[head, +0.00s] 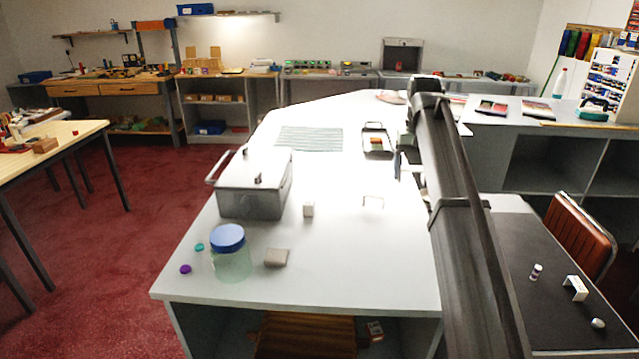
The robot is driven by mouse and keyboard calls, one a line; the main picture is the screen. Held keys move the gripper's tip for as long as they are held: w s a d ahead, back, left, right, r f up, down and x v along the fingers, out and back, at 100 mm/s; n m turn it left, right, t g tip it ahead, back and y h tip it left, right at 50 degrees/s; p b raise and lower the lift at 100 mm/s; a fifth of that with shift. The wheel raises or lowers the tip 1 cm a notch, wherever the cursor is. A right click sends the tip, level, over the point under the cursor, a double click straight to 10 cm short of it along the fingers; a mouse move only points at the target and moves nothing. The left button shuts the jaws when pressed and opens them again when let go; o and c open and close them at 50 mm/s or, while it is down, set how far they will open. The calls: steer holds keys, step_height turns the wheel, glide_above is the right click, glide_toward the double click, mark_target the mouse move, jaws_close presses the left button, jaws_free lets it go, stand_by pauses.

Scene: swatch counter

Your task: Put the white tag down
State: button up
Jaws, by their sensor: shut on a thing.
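My gripper (404,168) is over the right side of the pale counter (340,265), partly hidden behind my dark arm. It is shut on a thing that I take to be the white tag. The tag's outline is not clear against the pale counter and the arm. A thin dark upright piece shows at the gripper's left side. I cannot tell whether the held thing touches the counter.
A striped mat (309,139) and a dark-rimmed tray (376,139) lie farther back. The front right is clear.

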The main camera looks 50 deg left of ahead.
mark_target(407, 171)
steer(key=shift+s+a, duration=0.2)
steer(key=shift+s, duration=0.25)
steer(key=shift+s+a, duration=0.2)
steer(key=shift+s, duration=0.25)
steer(key=shift+w+f, duration=0.2)
steer(key=shift+f, duration=7.35)
steer(key=shift+f, duration=0.1)
steer(key=o, duration=1)
step_height(407, 171, up, 12)
steer(key=shift+r, duration=0.15)
